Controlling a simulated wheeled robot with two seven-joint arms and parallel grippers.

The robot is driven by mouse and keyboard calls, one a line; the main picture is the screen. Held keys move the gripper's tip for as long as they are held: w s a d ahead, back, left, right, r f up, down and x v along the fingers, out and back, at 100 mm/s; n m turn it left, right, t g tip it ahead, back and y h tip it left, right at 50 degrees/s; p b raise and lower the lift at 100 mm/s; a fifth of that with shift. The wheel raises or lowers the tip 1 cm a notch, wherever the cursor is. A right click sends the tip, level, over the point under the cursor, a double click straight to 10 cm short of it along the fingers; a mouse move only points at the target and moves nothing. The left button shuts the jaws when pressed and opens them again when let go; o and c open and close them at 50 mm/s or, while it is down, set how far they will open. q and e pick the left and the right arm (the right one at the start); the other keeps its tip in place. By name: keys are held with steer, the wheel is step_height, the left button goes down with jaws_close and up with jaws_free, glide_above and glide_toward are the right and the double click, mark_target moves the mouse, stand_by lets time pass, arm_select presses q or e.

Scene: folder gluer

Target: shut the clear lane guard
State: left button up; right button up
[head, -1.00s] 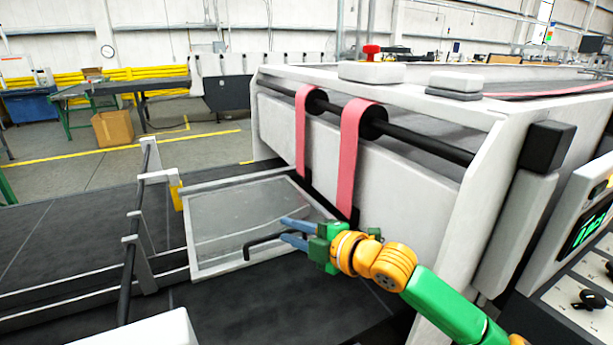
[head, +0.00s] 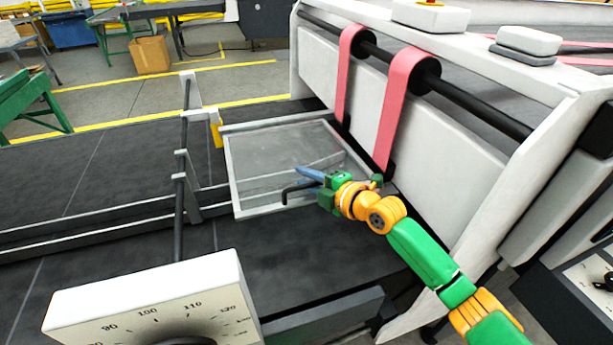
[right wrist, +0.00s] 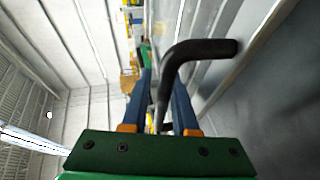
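The clear lane guard (head: 285,152) is a see-through panel in a pale frame, low beside the machine body in the head view. I cannot tell its exact tilt. Its black bent handle (head: 287,190) is at the near side, by my right gripper (head: 308,178). In the right wrist view the handle (right wrist: 200,50) runs down between the two blue fingers of my right gripper (right wrist: 162,88), with small gaps seeming to show beside it. The fingers look open around the handle. My left gripper is not in view.
The machine body (head: 440,150) with pink belts (head: 395,110) stands to the right of the guard. A dark rail with upright brackets (head: 185,165) stands to its left. A white box with a dial (head: 150,300) is at the near left. Dark flat surface lies between.

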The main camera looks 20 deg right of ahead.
steer(key=shift+r, duration=0.1)
jaws_close()
stand_by(1.2)
